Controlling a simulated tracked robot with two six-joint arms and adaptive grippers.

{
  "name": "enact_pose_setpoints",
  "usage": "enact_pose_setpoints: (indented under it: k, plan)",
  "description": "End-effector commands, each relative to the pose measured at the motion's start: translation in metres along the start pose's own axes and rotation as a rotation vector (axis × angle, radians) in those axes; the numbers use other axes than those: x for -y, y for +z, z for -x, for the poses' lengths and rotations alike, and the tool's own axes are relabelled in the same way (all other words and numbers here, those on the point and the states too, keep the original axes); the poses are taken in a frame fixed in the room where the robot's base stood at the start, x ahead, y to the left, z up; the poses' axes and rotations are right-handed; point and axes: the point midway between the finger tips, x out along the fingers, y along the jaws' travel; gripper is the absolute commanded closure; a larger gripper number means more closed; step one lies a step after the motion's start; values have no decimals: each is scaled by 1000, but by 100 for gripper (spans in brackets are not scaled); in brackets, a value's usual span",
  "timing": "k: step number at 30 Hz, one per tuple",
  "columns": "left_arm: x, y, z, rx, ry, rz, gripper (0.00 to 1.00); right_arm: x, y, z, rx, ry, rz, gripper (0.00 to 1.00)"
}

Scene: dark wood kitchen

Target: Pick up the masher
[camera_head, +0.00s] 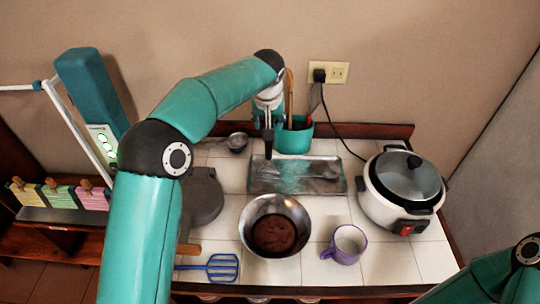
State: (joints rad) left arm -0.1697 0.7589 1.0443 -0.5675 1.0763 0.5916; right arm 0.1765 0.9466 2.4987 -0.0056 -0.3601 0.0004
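A blue flat-headed tool with slots (222,267), which looks like the masher, lies on the white tiles near the front left edge of the counter. Its thin handle points left. My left arm arches over the counter from the left, and its gripper (268,148) points down over the back edge of the metal tray, beside the teal utensil pot (293,140). This gripper is well behind and to the right of the blue tool. Its fingers are small and dark, and I cannot tell whether they are open. My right gripper is out of view; only part of my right arm shows at the lower right.
A metal bowl with brown contents (273,203) and a purple mug (345,244) stand at the front middle. The metal tray (335,165) lies behind them. A rice cooker (415,212) stands right, a small metal cup (237,142) back left. Tiles around the mug are clear.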

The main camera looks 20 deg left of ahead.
Motion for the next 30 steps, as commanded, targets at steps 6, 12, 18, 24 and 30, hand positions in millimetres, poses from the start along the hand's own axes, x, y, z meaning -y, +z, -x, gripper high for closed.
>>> enact_pose_setpoints:
  k: [6,12,18,24,30]
  plan:
    - [0,0,-3,-1,1,0,48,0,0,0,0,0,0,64]
    - [0,0,-3,-1,1,0,73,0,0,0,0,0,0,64]
    - [0,0,-3,-1,1,0,100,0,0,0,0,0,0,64]
    - [-1,0,-2,-1,1,0,100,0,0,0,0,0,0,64]
    - [-1,-2,2,-2,1,0,100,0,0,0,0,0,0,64]
